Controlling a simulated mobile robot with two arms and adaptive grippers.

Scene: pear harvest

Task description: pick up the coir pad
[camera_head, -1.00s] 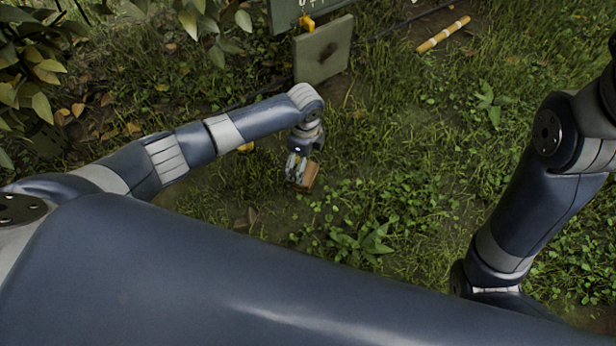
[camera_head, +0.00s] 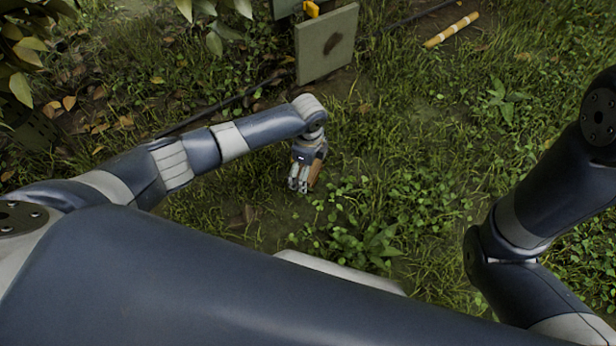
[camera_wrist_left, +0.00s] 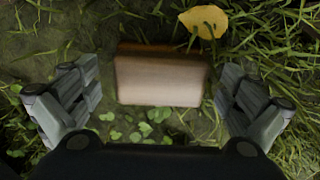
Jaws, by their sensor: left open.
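The coir pad (camera_wrist_left: 160,80) is a brown block with a paler face turned to the camera. In the left wrist view it lies on the ground between the two fingers of my left gripper (camera_wrist_left: 160,105), with a gap on each side. In the head view the pad (camera_head: 316,176) is mostly hidden, with a strip of it showing beside my left gripper (camera_head: 300,184). The left gripper is open and points down at the pad. My right arm is at the right edge of the head view, but its gripper is out of view.
A yellow leaf (camera_wrist_left: 203,21) lies just beyond the pad. A grey-green board (camera_head: 326,45) with a dark spot stands behind the arm. A yellow-and-white striped stick (camera_head: 452,30) lies at the upper right. Grass and low leafy plants (camera_head: 360,240) surround the gripper.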

